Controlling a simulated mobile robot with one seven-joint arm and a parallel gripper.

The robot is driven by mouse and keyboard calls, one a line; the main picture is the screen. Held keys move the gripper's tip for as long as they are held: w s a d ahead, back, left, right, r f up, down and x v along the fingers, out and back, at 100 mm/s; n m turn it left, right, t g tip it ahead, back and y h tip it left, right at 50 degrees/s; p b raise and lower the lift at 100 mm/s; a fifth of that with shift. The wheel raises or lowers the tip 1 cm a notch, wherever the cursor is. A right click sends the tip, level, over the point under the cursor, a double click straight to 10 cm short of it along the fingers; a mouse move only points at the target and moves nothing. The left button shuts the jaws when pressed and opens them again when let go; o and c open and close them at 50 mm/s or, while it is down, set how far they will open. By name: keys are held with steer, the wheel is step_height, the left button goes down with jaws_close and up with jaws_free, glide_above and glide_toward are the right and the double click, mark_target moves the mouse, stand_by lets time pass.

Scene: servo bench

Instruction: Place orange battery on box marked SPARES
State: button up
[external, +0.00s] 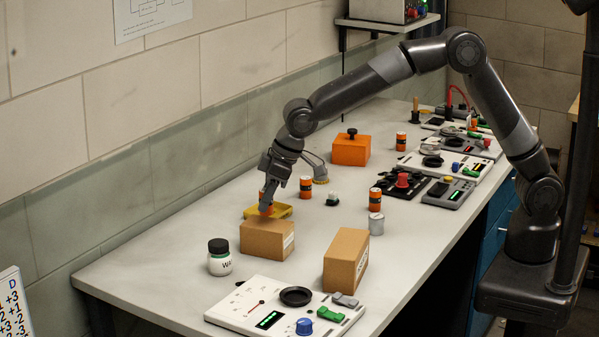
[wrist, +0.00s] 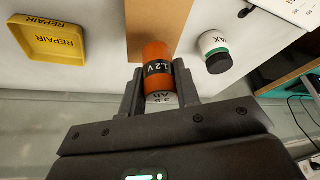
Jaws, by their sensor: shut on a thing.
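My gripper (external: 267,204) is shut on an orange battery (wrist: 158,68) with a dark band and a pale end. The held battery also shows as a bit of orange (external: 266,210) between the fingers in the external view. It is over the top of a cardboard box (external: 262,228), near its back edge; I cannot tell whether they touch. That box also shows beyond the battery in the wrist view (wrist: 160,18). A second cardboard box (external: 345,262) stands to the right and nearer. Both have a pale label whose words I cannot read.
A yellow tray marked REPAIR (wrist: 52,41) lies beside the box. A white jar (external: 219,262) with a dark lid stands to the left. Several other orange batteries (external: 306,188), a grey cylinder (external: 376,224) and an orange box (external: 351,150) stand behind. A white panel (external: 235,308) is in front.

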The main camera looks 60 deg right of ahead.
steer(key=shift+f, duration=1.1)
steer(key=shift+f, duration=0.15)
steer(key=o, duration=1)
steer(key=shift+o, duration=0.2)
steer(key=v, duration=1.2)
steer(key=shift+r, duration=0.25)
